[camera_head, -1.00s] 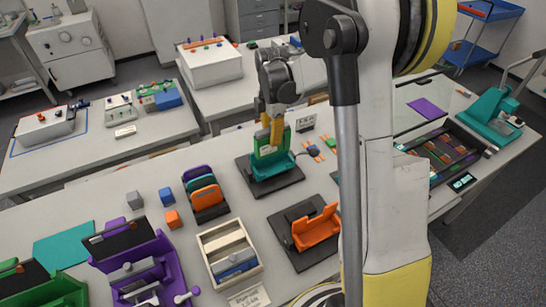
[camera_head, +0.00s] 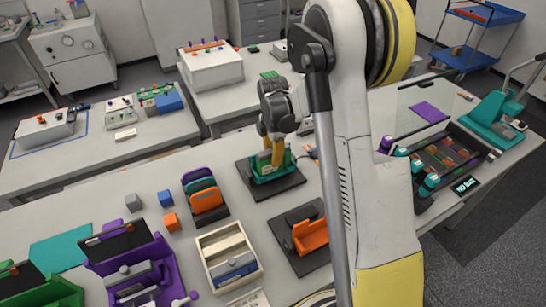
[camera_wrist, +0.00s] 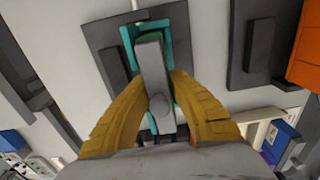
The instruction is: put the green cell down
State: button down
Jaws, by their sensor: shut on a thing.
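The green cell (camera_head: 284,161) is upright, low inside a teal cradle (camera_head: 262,178) on a dark base plate (camera_head: 290,187) on the middle of the bench. My gripper (camera_head: 272,156) points down from above, its yellow fingers shut on the cell. In the wrist view, the fingers (camera_wrist: 160,84) close from both sides around a grey bar (camera_wrist: 154,70). A bit of the green cell (camera_wrist: 150,37) shows within the teal cradle (camera_wrist: 128,38). The fingers and bar hide most of the cell, so I cannot tell whether it touches the cradle floor.
An orange cradle (camera_head: 312,237) on a dark plate stands in front, to the right. A rack with purple, teal and orange cells (camera_head: 207,199) stands left, and a wooden box (camera_head: 208,243) stands in front of it. A purple fixture (camera_head: 160,262) is front left. Small cubes lie beside the rack.

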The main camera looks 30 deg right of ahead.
jog(key=c, duration=1.3)
grip_release()
jog(key=shift+c, duration=0.2)
notch_tip(320, 180, up, 12)
jog(key=shift+r+p, duration=0.1)
jog(key=shift+p, duration=1.15)
